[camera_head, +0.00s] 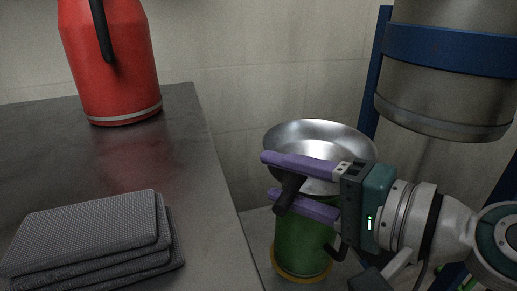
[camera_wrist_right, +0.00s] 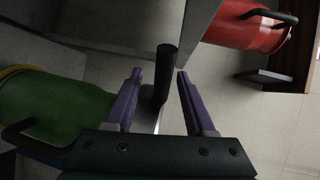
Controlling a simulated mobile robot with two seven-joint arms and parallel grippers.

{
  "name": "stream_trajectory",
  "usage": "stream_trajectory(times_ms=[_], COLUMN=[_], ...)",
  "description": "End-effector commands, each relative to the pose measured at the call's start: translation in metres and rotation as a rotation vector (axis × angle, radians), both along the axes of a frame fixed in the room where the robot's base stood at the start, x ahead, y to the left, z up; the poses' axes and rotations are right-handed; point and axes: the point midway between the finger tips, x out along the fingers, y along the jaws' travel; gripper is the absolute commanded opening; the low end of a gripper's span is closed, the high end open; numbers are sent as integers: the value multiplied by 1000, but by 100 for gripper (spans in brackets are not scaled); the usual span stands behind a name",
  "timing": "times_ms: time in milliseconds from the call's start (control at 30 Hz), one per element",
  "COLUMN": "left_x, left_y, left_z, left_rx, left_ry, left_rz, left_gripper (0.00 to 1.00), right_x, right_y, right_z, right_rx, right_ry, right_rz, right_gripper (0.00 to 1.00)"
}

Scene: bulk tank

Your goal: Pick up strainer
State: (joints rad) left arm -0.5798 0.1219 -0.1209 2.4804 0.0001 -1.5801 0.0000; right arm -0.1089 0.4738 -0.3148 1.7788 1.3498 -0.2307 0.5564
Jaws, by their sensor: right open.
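The strainer (camera_head: 318,130) is a shiny metal bowl, seen in the head view above a green can. A black handle (camera_head: 288,194), apparently the strainer's, slants down between the fingers of my right gripper (camera_head: 269,175). The right gripper has two purple fingers and is open. In the right wrist view the black handle (camera_wrist_right: 166,65) stands between the spread fingertips (camera_wrist_right: 160,74), and I see a gap on each side. The gripper hides the front of the bowl and the join to the handle. My left gripper is in neither view.
The green can (camera_head: 302,244) with a yellow base and dark handle stands beneath the bowl. A dark counter (camera_head: 185,150) at left holds a red can (camera_head: 112,65) and a stack of grey cloths (camera_head: 90,232). A metal tank (camera_head: 448,75) in a blue frame hangs at upper right.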

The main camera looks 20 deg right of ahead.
Motion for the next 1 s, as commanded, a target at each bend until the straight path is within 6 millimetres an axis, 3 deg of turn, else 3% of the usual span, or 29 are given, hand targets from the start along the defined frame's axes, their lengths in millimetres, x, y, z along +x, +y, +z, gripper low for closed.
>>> stream_trajectory(times_ms=[100, 367, 833, 1000], left_x=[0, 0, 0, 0], left_y=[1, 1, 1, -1], left_z=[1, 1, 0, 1], left_rx=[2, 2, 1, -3], left_ry=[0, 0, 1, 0], left_rz=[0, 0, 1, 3], left_gripper=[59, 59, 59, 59], right_x=[11, 13, 13, 13], right_y=[7, 9, 8, 8], right_z=[-1, -2, -2, -2], right_rx=[2, 0, 0, 0], right_ry=[-1, 0, 0, 0], right_rz=[-1, 1, 0, 0], right_gripper=[55, 55, 2, 0])
